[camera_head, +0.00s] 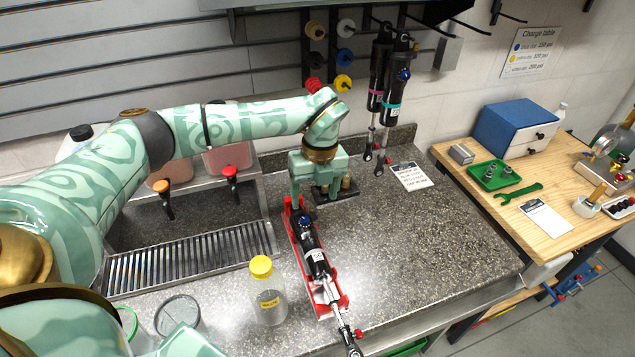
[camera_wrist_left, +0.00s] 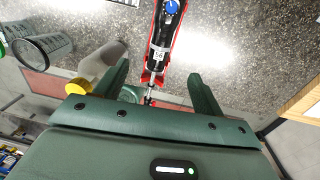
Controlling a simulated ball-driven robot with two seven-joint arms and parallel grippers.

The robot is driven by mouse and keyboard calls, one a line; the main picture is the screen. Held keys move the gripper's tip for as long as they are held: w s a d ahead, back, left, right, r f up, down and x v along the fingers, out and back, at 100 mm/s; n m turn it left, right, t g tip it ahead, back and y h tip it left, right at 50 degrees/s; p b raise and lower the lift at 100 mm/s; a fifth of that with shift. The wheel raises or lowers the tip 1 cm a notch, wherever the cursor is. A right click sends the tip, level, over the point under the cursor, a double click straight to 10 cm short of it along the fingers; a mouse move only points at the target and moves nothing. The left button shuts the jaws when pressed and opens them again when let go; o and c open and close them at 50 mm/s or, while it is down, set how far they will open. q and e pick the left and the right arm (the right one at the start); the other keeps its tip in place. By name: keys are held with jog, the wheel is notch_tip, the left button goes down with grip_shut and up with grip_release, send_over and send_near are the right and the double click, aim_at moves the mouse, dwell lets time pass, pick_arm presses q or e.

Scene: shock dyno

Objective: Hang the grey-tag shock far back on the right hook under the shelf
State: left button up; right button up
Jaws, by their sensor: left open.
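The shock with a pale grey-white tag (camera_head: 316,256) lies in a red cradle (camera_head: 302,233) on the counter, its rod end pointing toward the front edge. It also shows in the wrist view (camera_wrist_left: 160,42). My left gripper (camera_head: 314,200) is open, fingers down, over the cradle's far end. In the wrist view its two fingers (camera_wrist_left: 159,72) are apart with nothing between them. Two black shocks hang under the shelf (camera_head: 270,3): one with a pink band (camera_head: 376,78) and one with a teal band (camera_head: 394,92). Their hooks are hard to make out. My right gripper is out of view.
A yellow-capped bottle (camera_head: 268,298) and a glass (camera_head: 178,315) stand left of the cradle. A dark stand (camera_head: 345,193) is close behind my left gripper. A paper card (camera_head: 411,177) lies near the wall. The counter right of the cradle (camera_head: 430,250) is clear.

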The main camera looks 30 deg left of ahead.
pick_arm(q)
jog(key=f+b, duration=0.3)
jog(key=f, duration=0.1)
jog(key=f+b, duration=0.3)
jog(key=f, duration=0.1)
jog(key=shift+d+f, duration=0.2)
jog(key=shift+f, duration=0.1)
jog(key=b, duration=0.4)
send_over(313, 244)
jog(key=f, duration=0.4)
jog(key=shift+d+f, duration=0.15)
jog(key=shift+d, duration=0.1)
jog(key=f+b, duration=0.1)
jog(key=f, duration=0.1)
jog(key=f+b, duration=0.1)
jog(key=f, duration=0.1)
jog(key=f+b, duration=0.1)
jog(key=f, duration=0.1)
jog(key=shift+s+a+f, duration=0.1)
jog(key=shift+a+f, duration=0.15)
jog(key=shift+f, duration=0.05)
jog(key=shift+a+f+b, duration=0.1)
jog(key=shift+f+b, duration=0.2)
jog(key=shift+f, duration=0.6)
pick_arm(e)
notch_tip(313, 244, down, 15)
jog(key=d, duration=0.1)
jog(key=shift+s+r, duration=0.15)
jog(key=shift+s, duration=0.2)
